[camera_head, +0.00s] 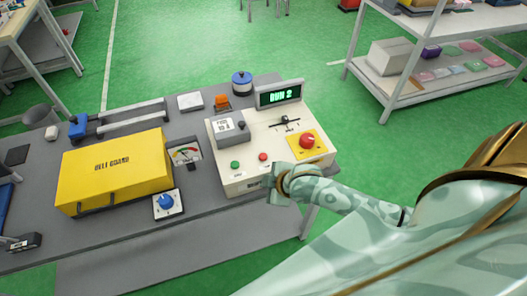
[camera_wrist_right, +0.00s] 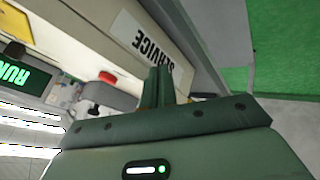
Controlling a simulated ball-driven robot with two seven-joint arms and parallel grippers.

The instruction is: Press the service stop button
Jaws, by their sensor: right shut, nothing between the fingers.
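A cream control console (camera_head: 232,186) stands on the grey bench. Its large red mushroom button (camera_head: 306,141) sits on a yellow plate at the right. A small red button (camera_head: 263,157) and a green button (camera_head: 235,165) sit near its front edge. A "SERVICE" label (camera_wrist_right: 152,47) shows on a pale panel in the right wrist view; no button is clearly visible beside it. My right gripper (camera_head: 272,184) is at the console's front right edge, below the mushroom button. Its fingers (camera_wrist_right: 160,86) are together and empty; contact with the console cannot be told. My left gripper is out of view.
The console display (camera_head: 279,95) reads RUN and is lit green. A yellow belt guard (camera_head: 115,170), a blue knob (camera_head: 166,201) and a gauge (camera_head: 186,154) are left of the console. A shelf rack (camera_head: 430,92) stands at the back right. Green floor is open behind the bench.

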